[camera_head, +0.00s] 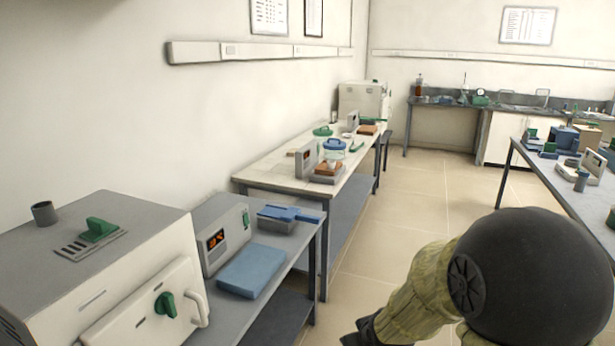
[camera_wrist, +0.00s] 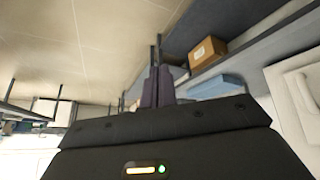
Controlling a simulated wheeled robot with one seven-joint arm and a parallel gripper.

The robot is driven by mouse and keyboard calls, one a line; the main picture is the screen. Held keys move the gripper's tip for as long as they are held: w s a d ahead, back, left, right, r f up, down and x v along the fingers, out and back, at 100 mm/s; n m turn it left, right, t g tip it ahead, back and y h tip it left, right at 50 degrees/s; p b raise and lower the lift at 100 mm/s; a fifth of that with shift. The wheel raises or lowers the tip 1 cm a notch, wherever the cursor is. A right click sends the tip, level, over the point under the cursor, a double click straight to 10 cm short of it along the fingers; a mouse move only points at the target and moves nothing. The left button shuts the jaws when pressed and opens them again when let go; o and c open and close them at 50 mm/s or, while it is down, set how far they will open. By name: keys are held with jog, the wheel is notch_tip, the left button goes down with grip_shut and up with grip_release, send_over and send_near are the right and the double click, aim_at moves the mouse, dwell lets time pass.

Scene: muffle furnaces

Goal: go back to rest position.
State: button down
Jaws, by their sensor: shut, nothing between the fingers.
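My gripper (camera_wrist: 157,86) shows in the wrist view with its two dark fingers together and nothing between them. It is over open space, with the floor on one side and the furnace bench on the other. In the head view my arm, with a black rounded joint and a tan link, fills the lower right. My fingertips cannot be made out there. A white muffle furnace (camera_head: 120,285) with a grey top and a green door knob stands at the lower left, door shut.
A blue pad (camera_head: 252,271) and a controller (camera_head: 222,238) sit on the near bench. A longer bench (camera_head: 262,179) with instruments runs behind it. Another bench (camera_head: 553,170) stands at the right. The tiled floor (camera_head: 385,240) between is clear. A cardboard box (camera_wrist: 207,52) shows in the wrist view.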

jog(key=s+d+r+m+g, duration=0.1)
jog(key=s+d+m+g, duration=0.25)
jog(key=s, duration=0.85)
notch_tip(320, 180, up, 13)
jog(key=p, duration=1.2)
jog(key=shift+h+p, duration=0.4)
jog(key=shift+f, duration=0.1)
jog(key=shift+a, duration=0.1)
